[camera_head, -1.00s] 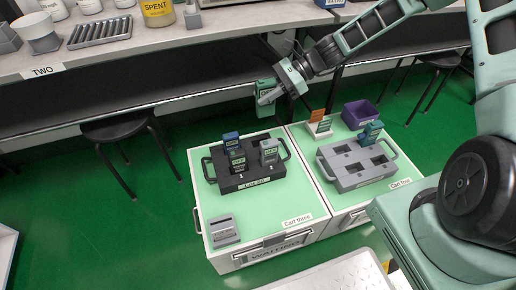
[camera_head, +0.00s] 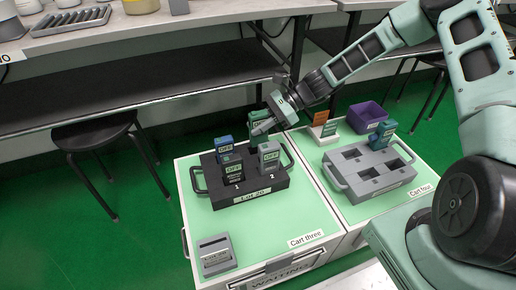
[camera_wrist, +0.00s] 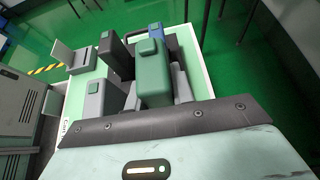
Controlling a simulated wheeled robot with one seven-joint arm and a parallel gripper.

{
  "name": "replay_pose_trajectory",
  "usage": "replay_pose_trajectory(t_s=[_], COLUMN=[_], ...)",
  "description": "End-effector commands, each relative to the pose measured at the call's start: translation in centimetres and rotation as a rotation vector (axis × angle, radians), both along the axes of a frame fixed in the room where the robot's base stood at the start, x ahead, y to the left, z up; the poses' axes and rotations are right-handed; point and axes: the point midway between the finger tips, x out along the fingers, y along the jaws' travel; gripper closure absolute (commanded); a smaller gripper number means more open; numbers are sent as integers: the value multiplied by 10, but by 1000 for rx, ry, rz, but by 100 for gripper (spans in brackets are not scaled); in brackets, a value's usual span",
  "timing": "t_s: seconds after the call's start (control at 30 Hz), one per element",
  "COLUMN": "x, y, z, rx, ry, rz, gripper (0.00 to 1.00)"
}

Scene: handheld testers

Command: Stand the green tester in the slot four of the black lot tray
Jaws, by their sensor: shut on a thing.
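The green tester (camera_head: 257,117) is upright in my gripper (camera_head: 264,127), at the back right of the black lot tray (camera_head: 285,181). It also shows large in the wrist view (camera_wrist: 152,75). My gripper is shut on it. The tray, labelled Lot 20, holds a blue tester (camera_head: 224,145) at the back left, a dark grey tester (camera_head: 231,172) at the front left and a light grey tester (camera_head: 269,158) at the front right. The back right slot is hidden behind the light grey tester and the gripper. I cannot tell whether the green tester's foot is inside it.
A grey stand (camera_head: 215,256) is at the front of Cart three. A bench (camera_head: 150,50) runs behind.

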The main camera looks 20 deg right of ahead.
Motion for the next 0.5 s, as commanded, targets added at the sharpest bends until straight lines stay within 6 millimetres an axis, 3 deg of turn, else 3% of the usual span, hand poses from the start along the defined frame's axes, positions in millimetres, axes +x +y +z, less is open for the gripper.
replay_pose_trajectory(t_s=[0.03, 0.1, 0.5], x=[0, 0, 0], y=[0, 0, 0], z=[-15, -25, -66], rx=[2, 1, 0], ry=[2, 0, 0], rz=[-1, -1, -1], gripper=[100, 100, 100])
